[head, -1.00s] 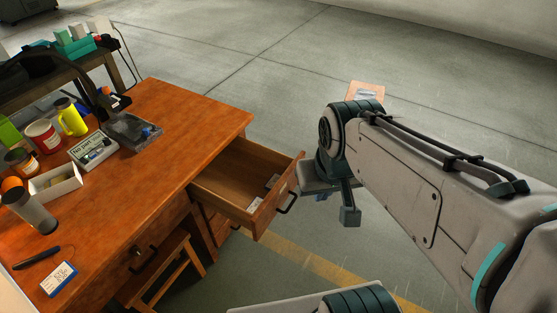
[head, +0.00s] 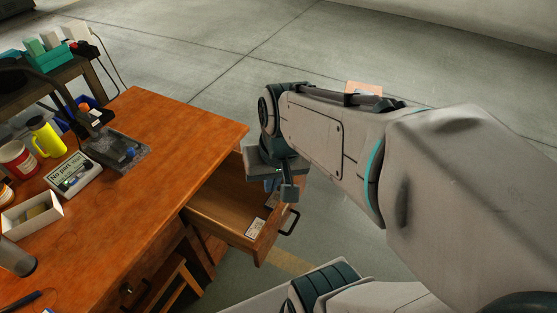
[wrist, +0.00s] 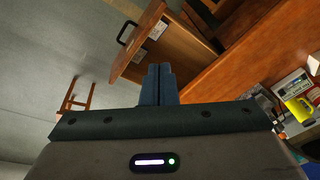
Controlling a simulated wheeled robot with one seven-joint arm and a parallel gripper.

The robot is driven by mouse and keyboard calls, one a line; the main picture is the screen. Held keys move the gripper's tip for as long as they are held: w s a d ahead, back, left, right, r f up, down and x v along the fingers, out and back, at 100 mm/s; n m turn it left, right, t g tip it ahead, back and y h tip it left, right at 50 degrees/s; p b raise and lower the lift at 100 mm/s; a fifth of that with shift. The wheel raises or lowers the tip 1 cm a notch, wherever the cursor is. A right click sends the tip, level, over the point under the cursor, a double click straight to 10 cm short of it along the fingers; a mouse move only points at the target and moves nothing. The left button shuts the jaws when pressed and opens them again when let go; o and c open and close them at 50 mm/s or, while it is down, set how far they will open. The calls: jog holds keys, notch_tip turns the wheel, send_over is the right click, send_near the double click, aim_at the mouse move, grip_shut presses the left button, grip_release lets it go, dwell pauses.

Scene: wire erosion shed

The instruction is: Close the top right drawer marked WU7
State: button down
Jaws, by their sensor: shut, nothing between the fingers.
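The top right drawer (head: 228,222) of the wooden desk (head: 150,160) is pulled well out, with a dark bar handle (head: 290,222) on its front. Pale cards or labels lie inside; I cannot read a WU7 mark. It also shows in the wrist view (wrist: 165,45), handle (wrist: 125,32) at upper left. My gripper (wrist: 158,72) is shut and empty, its fingers pointing towards the drawer in the wrist view.
A wooden stool (head: 165,285) stands under the desk. A small stool (head: 364,88) stands on the far floor. The floor beyond the drawer is clear.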

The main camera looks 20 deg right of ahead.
jog(key=w+d+f+m+t+y+b, duration=0.25)
jog(key=d+f+m+b, duration=0.25)
jog(key=d+f+m, duration=0.7)
jog(key=w+d+f+m+t+y+b, duration=0.2)
jog(key=w+d+f+m+b, duration=0.25)
jog(key=d+f+m, duration=0.85)
jog(key=w+a+f+m+b, duration=0.1)
jog(key=w+a+f, duration=0.6)
jog(key=a+f, duration=0.2)
jog(key=shift+w, duration=0.35)
